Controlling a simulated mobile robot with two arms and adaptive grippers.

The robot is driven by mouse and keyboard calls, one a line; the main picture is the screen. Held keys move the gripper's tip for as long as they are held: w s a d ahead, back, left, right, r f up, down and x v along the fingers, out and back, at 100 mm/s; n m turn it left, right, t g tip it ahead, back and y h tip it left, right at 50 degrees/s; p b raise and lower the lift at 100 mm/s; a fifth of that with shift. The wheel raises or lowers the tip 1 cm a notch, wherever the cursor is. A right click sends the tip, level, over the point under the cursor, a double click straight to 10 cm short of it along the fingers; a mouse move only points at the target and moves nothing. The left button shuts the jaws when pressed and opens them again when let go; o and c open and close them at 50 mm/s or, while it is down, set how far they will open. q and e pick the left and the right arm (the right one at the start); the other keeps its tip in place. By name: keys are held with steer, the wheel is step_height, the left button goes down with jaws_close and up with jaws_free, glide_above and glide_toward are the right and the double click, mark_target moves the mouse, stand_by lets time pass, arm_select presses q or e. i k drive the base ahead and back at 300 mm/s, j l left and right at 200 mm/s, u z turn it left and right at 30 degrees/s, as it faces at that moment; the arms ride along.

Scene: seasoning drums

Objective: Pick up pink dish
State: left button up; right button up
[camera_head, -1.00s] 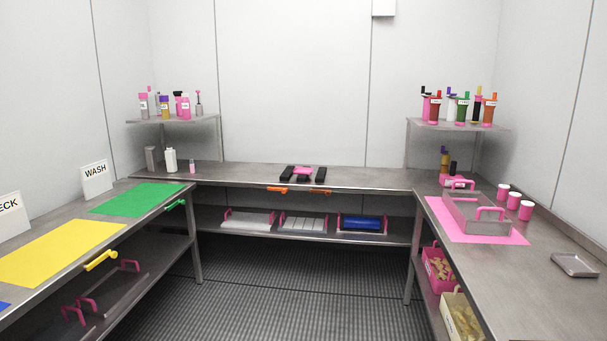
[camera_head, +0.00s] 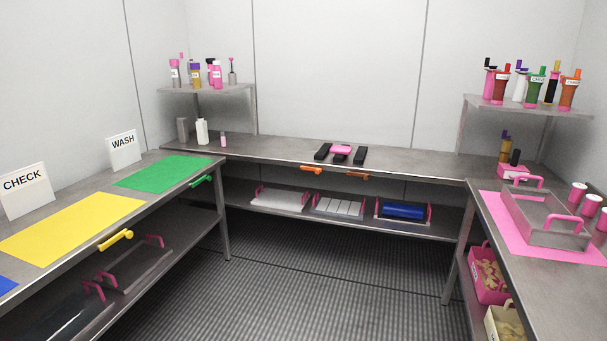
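A small pink dish-like item (camera_head: 341,149) lies on the back table among several black blocks; it is too small to tell its exact shape. A pink box-like container (camera_head: 513,172) stands at the back end of the right table. A grey metal tray with pink handles (camera_head: 530,225) sits on a pink mat (camera_head: 492,208) on the right table. Neither of my grippers is in view.
The left table holds yellow (camera_head: 70,228) and green (camera_head: 163,173) mats and CHECK and WASH signs. Bottles and drums stand on two raised corner shelves. Pink cups (camera_head: 577,193) stand at the right. Bins sit under the tables. The dark ribbed floor (camera_head: 320,285) between them is clear.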

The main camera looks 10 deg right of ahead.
mark_target(335, 149)
steer(key=i+l+z, duration=0.3)
steer(key=i, duration=0.35)
steer(key=i+l+z, duration=0.25)
steer(key=i, duration=0.4)
steer(key=i+z, duration=0.3)
steer(key=i, duration=0.35)
